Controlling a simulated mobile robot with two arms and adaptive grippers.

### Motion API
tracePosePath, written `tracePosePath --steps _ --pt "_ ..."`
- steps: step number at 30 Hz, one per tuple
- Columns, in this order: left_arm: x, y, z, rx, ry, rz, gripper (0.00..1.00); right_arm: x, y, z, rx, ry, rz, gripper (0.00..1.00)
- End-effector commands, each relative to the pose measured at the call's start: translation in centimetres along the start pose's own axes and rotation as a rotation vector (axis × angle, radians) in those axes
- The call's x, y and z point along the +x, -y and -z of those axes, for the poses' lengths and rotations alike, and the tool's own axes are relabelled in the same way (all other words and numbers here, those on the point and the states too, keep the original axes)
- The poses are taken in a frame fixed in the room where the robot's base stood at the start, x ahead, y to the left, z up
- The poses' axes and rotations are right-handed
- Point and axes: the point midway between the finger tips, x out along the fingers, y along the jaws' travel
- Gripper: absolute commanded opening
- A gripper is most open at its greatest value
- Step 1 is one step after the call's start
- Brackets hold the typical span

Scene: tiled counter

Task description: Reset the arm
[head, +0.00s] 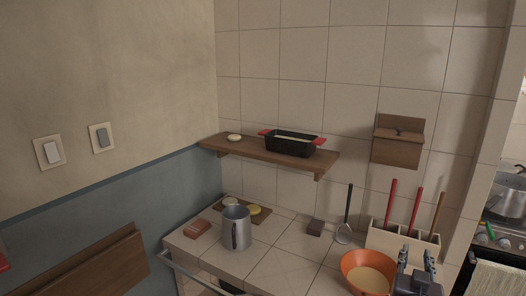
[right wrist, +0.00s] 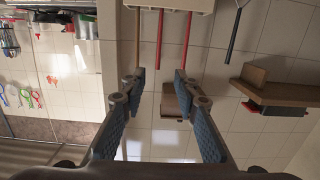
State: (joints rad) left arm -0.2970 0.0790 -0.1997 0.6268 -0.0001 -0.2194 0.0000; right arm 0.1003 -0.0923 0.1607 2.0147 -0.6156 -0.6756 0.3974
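My right gripper (head: 416,257) shows at the bottom right of the head view, in front of the utensil holder and just right of the orange bowl. In the right wrist view my right gripper (right wrist: 159,80) has its two blue-padded fingers spread apart with nothing between them. The tiled wall lies beyond the fingers. My left gripper is in neither view.
The counter (head: 281,268) bears a grey metal mug (head: 236,232), an orange bowl (head: 352,262) and a holder (head: 388,241) with long-handled utensils. A wall shelf (head: 262,153) carries a black pan (head: 290,146). Free counter lies between mug and bowl.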

Motion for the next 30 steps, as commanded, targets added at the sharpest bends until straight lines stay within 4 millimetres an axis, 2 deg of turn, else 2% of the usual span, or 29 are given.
tracePosePath --steps 8,11,14,17,18,21,24,30 --pt "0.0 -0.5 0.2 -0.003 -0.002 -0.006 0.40 -3.7 -0.1 -6.5 -0.063 0.189 0.045 0.28" --pt "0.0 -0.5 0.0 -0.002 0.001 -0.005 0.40 -5.9 0.0 -9.4 -0.095 0.279 0.075 0.28" --pt "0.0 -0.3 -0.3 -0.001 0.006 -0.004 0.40 -8.8 0.2 -12.9 -0.137 0.392 0.118 0.28" --pt "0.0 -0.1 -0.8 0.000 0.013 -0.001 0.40 -13.2 0.3 -16.9 -0.196 0.536 0.183 0.28" --pt "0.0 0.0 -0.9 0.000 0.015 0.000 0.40 -15.3 0.4 -18.6 -0.222 0.599 0.216 0.28" --pt "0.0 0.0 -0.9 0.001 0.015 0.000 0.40 -20.4 0.4 -21.8 -0.283 0.742 0.296 0.28" --pt "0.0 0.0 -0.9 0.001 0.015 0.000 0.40 -24.8 0.3 -24.0 -0.333 0.853 0.366 0.28" --pt "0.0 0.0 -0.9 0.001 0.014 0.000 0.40 -32.0 -0.2 -26.6 -0.414 1.025 0.489 0.28"
